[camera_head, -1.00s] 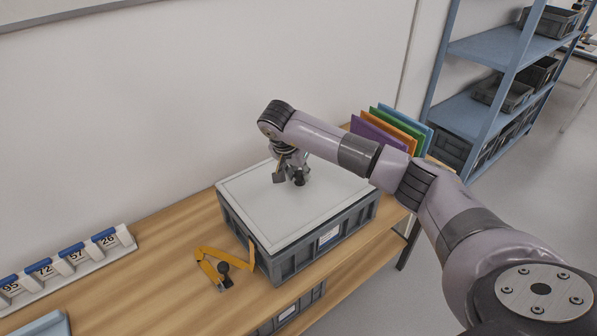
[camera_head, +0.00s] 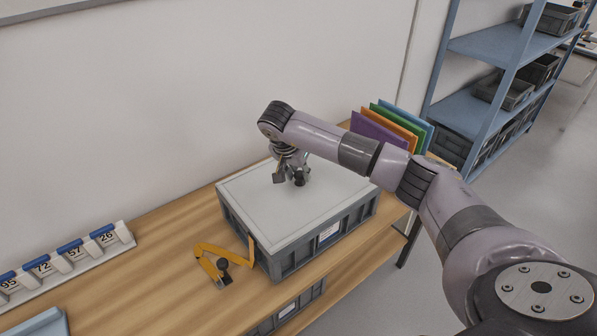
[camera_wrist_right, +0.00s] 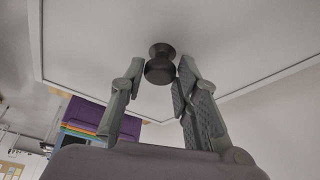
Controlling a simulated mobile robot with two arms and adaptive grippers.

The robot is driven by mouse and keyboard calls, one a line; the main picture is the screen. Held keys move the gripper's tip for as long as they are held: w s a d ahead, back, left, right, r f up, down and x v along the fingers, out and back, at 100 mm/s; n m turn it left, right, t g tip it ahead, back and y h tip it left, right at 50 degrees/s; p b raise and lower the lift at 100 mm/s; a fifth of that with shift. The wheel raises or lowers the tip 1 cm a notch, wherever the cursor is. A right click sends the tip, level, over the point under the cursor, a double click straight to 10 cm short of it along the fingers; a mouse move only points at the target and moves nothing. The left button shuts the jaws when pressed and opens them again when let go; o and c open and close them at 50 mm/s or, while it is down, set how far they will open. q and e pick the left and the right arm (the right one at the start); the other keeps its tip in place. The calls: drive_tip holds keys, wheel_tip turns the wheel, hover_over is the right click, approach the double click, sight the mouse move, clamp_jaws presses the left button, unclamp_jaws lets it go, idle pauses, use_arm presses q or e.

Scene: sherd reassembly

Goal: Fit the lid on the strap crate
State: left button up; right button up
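The white lid (camera_head: 255,210) lies over the top of the grey strap crate (camera_head: 330,245), and its edges look close to the crate rim. A yellow-orange strap (camera_head: 208,250) with a dark knob or buckle (camera_head: 222,265) lies on the table at the crate's left front corner; one end stands up against the crate wall. My right gripper (camera_head: 291,182) points down over the lid's middle. In the right wrist view its fingers (camera_wrist_right: 160,72) are open, with the lid's black knob (camera_wrist_right: 159,68) between or just beyond the tips, no clear grip. My left gripper is out of view.
The wooden table (camera_head: 160,270) has free room left of the crate. A numbered rack (camera_head: 70,262) stands at the left. Coloured folders (camera_head: 385,128) stand behind the crate on the right. Another grey crate (camera_head: 290,308) sits below the tabletop. Blue shelving (camera_head: 490,50) stands farther back.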

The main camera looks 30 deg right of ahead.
drive_tip(key=o, duration=0.4)
drive_tip(key=shift+o, duration=0.2)
drive_tip(key=v, duration=1.2)
